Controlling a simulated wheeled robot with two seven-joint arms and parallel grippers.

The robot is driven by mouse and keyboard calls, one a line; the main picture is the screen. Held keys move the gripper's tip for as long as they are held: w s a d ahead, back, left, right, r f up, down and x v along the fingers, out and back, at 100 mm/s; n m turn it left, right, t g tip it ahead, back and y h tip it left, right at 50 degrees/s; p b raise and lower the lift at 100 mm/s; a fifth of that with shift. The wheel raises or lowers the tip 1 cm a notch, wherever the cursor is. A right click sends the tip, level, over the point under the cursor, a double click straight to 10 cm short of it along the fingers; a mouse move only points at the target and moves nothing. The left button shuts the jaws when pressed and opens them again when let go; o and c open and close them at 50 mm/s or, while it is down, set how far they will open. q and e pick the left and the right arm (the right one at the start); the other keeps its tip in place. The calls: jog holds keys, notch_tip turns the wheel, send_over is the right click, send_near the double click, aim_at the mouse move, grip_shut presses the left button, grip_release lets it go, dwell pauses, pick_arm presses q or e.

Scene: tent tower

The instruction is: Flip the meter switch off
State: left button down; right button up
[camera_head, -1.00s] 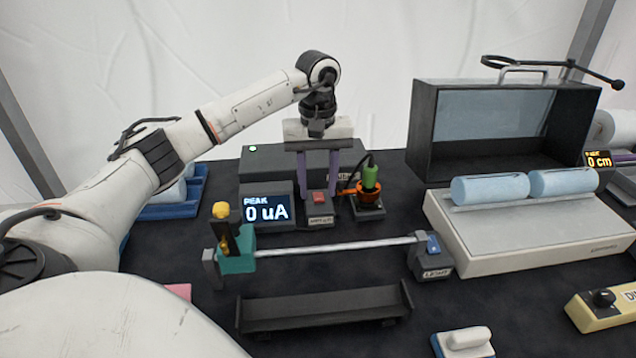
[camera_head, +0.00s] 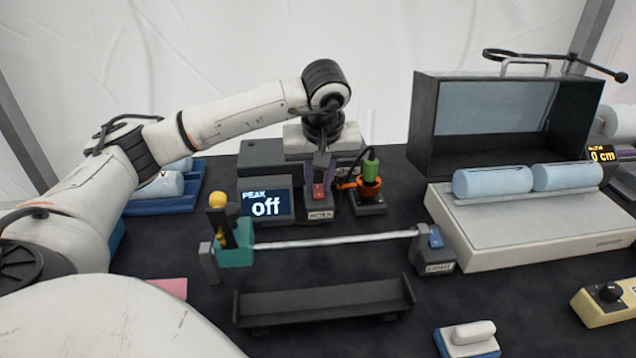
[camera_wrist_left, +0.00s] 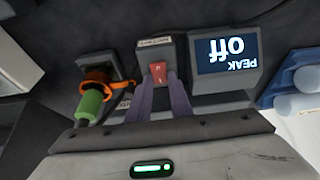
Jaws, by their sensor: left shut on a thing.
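The meter switch (camera_head: 318,191) is a small grey box with a red rocker, labelled METER, standing behind the rail. The red rocker also shows in the left wrist view (camera_wrist_left: 158,72). The meter display (camera_head: 265,205) beside it reads "PEAK off"; it appears upside down in the left wrist view (camera_wrist_left: 227,52). My left gripper (camera_head: 321,176) points down at the switch, its purple fingers at the red rocker. In the left wrist view the fingertips (camera_wrist_left: 159,85) sit close together at the rocker's edge, shut on it. My right gripper is not in view.
A green plug in an orange ring (camera_head: 370,175) stands just right of the switch. A metal rail (camera_head: 335,243) with a teal clamp (camera_head: 235,256) runs in front. A black tray (camera_head: 325,301) lies nearer. A dark open box (camera_head: 425,130) stands at right.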

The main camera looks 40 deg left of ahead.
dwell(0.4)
pick_arm(q)
jog(key=c, duration=1.6)
grip_release()
jog(key=v, duration=1)
jog(key=shift+s+d+r+p, duration=0.1)
jog(key=shift+s+d+p, duration=0.15)
jog(key=shift+p, duration=0.1)
